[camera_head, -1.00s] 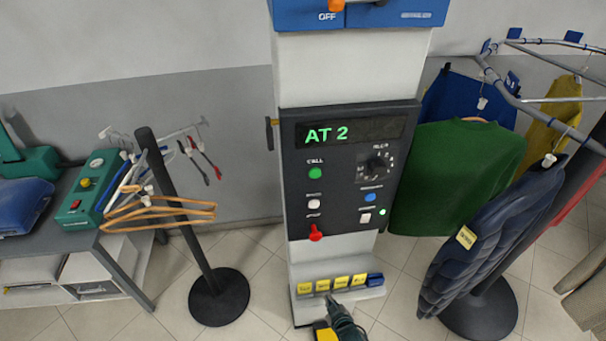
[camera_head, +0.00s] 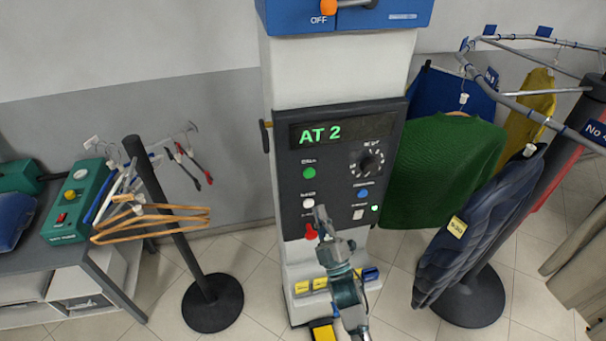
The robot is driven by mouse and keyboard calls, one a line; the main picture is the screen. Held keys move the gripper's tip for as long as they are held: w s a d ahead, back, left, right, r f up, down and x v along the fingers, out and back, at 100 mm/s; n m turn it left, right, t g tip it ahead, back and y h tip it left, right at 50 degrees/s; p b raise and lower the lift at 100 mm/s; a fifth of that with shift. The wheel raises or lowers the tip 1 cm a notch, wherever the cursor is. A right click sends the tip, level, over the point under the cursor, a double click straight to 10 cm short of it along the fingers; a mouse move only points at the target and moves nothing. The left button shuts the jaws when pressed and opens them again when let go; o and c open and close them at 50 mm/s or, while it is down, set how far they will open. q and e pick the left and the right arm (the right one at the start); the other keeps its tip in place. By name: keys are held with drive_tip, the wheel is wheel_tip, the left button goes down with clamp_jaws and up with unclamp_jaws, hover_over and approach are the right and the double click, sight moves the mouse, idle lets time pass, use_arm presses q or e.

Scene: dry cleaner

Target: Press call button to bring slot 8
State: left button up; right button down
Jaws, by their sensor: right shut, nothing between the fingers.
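A dark control panel (camera_head: 288,185) is set on a white column. Its display (camera_head: 320,133) reads "AT 2" in green. The green button (camera_head: 309,173), labelled CALL in the earlier view, is at the panel's upper left. A rotary dial (camera_head: 367,163) is at its upper right. A white button (camera_head: 308,202), a red knob (camera_head: 311,232), a blue button (camera_head: 363,194) and a pale switch (camera_head: 358,214) sit lower. My right gripper (camera_head: 321,212) is shut and empty, in front of the panel's lower part, below the green button. It partly hides the panel's bottom edge. My left gripper is not visible.
A round garment rail (camera_head: 538,93) at right carries a green sweater (camera_head: 442,170) and a dark padded jacket (camera_head: 470,235). A black stand (camera_head: 176,220) with wooden hangers (camera_head: 150,221) is at left.

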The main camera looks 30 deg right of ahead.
sight(309, 173)
use_arm(q)
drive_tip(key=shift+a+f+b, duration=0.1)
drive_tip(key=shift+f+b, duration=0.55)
drive_tip(key=shift+b, duration=0.05)
use_arm(e)
drive_tip(key=shift+n+t, duration=0.7)
drive_tip(key=shift+t, duration=0.1)
drive_tip(key=w+r, duration=0.1)
drive_tip(key=w, duration=0.1)
drive_tip(key=w+d+r, duration=0.1)
drive_tip(key=w, duration=0.1)
drive_tip(key=w+d+r, duration=0.1)
drive_tip(key=w, duration=0.2)
drive_tip(key=shift+r, duration=0.25)
drive_tip(key=shift+a, duration=0.1)
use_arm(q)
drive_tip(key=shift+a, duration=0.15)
use_arm(e)
drive_tip(key=shift+a+y, duration=0.25)
drive_tip(key=shift+y, duration=0.25)
drive_tip(key=shift+r, duration=0.1)
drive_tip(key=shift+d+h, duration=0.25)
drive_tip(key=shift+h, duration=0.05)
